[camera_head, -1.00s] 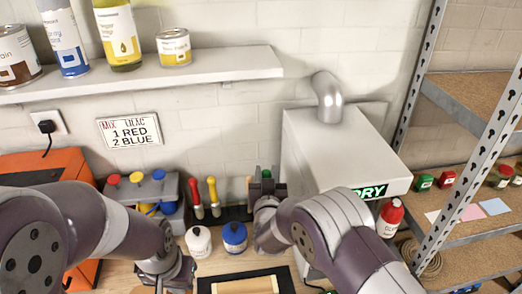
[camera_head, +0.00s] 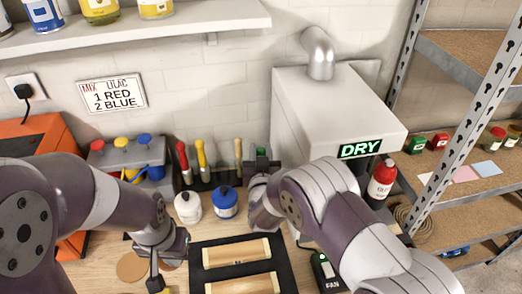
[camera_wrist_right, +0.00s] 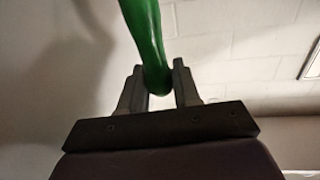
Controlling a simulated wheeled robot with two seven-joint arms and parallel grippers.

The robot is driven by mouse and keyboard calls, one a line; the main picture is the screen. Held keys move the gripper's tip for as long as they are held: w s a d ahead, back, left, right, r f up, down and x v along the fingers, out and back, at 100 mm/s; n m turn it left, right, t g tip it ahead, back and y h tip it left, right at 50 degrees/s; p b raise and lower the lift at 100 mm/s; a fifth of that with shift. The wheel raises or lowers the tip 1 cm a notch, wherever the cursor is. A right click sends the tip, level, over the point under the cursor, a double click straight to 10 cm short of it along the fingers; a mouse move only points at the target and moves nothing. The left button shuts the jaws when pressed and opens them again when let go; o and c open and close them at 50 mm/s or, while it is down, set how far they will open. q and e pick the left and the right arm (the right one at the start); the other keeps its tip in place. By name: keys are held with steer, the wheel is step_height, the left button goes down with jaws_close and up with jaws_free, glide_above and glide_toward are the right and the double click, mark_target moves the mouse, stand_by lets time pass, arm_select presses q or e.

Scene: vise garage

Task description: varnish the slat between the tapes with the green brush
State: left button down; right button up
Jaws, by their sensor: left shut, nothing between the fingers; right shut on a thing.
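My right gripper (camera_head: 262,165) is at the right end of the brush rack, beside the grey dryer box. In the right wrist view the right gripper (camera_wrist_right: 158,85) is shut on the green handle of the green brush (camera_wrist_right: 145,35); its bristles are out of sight. Only a little green of the brush (camera_head: 262,152) shows in the head view. Two pale wooden slats (camera_head: 236,251) (camera_head: 243,285) lie in a black frame (camera_head: 196,262) on the bench. My left gripper (camera_head: 155,284) is shut and empty, left of the frame.
A fan switch (camera_head: 325,270) lies right of the frame. A red bottle (camera_head: 382,180) stands near the metal shelves.

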steer(key=shift+d, duration=0.15)
stand_by(0.3)
steer(key=shift+f+b, duration=0.65)
steer(key=shift+b, duration=0.05)
stand_by(1.4)
steer(key=shift+r, duration=0.1)
steer(key=shift+r+p, duration=2.2)
steer(key=shift+r, duration=1.35)
